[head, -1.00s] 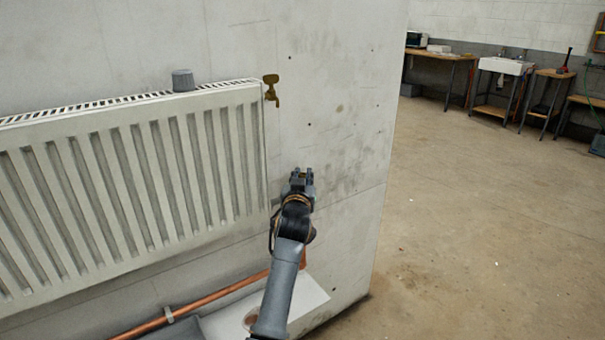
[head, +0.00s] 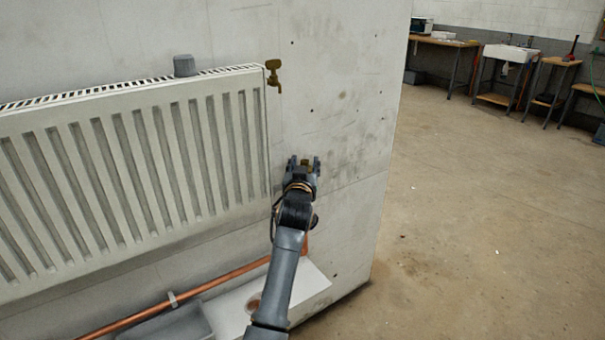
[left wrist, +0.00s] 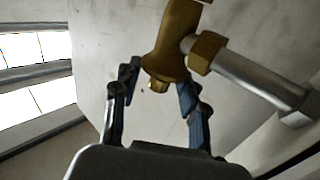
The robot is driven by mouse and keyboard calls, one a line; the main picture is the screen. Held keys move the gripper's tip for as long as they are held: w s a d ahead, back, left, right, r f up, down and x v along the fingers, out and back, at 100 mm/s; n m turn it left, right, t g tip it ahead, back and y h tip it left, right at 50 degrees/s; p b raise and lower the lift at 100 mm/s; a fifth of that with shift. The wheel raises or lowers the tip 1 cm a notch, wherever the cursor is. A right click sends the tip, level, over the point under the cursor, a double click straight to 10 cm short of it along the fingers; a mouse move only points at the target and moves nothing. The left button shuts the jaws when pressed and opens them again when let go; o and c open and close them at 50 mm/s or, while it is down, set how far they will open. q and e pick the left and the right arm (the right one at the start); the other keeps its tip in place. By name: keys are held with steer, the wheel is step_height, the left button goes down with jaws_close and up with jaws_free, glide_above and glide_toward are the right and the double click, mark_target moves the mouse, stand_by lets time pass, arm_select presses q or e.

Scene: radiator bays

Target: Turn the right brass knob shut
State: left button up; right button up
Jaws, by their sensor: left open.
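My left gripper (head: 304,161) is open in front of the wall, just right of the radiator's lower right side. A brass part (head: 307,163) shows between its fingers in the head view, mostly hidden. In the left wrist view a brass fitting (left wrist: 174,42) on a grey pipe hangs over the gap between the open fingers (left wrist: 158,78). Its lower end reaches between the fingertips. I cannot tell whether a finger touches it. Another brass piece (head: 273,74), shaped like a small tap, is at the radiator's top right corner. My right gripper is not in view.
The white radiator (head: 135,170) fills the left side against the wall. A copper pipe (head: 205,287) runs below it, above a grey bin (head: 165,325) and a white board. Open floor (head: 480,220) lies to the right, with workbenches and a sink behind.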

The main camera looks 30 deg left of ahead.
arm_select(q)
steer(key=v, duration=1.1)
steer(key=shift+s+d, duration=0.15)
steer(key=shift+s, duration=0.05)
